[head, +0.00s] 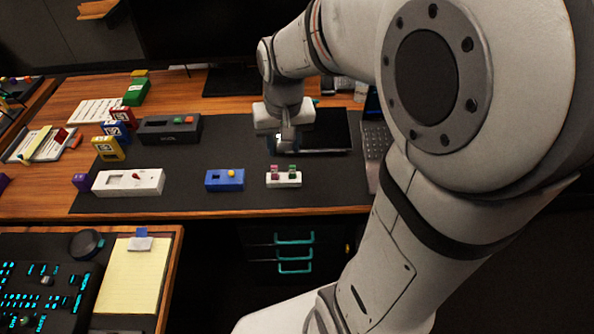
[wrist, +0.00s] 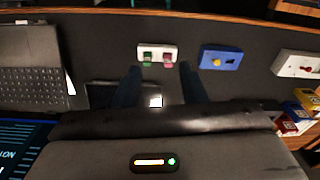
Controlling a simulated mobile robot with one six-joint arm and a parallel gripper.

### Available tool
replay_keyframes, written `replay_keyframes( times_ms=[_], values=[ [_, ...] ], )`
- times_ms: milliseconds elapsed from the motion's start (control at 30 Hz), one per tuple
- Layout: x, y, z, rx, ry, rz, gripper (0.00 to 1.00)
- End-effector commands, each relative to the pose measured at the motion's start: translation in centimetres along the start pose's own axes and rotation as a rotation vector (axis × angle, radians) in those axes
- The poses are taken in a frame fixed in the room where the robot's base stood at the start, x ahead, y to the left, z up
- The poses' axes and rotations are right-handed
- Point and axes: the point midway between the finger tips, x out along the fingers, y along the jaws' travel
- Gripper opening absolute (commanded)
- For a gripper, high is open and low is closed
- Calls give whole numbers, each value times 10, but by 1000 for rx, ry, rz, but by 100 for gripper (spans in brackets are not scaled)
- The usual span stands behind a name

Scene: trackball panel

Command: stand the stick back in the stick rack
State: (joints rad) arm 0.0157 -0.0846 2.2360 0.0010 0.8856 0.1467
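The small white block with a green and a pink piece standing in it (head: 284,183) looks like the stick rack. It sits near the front of the dark desk mat, and in the wrist view it (wrist: 157,62) lies just beyond my fingertips. My gripper (head: 285,146) points down behind the rack, over the mat by a dark tablet. In the wrist view my gripper's two fingers (wrist: 161,70) are well apart. A small bright white square (wrist: 155,102) shows between them, touching neither finger; I cannot tell whether it is the stick.
A blue panel with a yellow ball (head: 225,180) and a white panel with a red lever (head: 128,182) stand left of the rack. The dark tablet (head: 327,138) and a laptop (head: 376,150) lie right. A black box (head: 168,130) stands behind. Bare mat surrounds the rack.

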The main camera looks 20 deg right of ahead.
Motion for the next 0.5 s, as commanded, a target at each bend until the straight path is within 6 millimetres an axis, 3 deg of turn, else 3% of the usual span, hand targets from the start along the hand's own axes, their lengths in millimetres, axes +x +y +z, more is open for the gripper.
replay_keyframes(
  times_ms=[33, 200, 333, 500],
  values=[
    [-11, 3, 20, -25, 25, -4, 38],
    [-26, 12, 72, -105, 77, -8, 38],
    [-29, 16, 96, -145, 102, -9, 38],
    [-29, 13, 109, -167, 112, -9, 38]
  ],
)
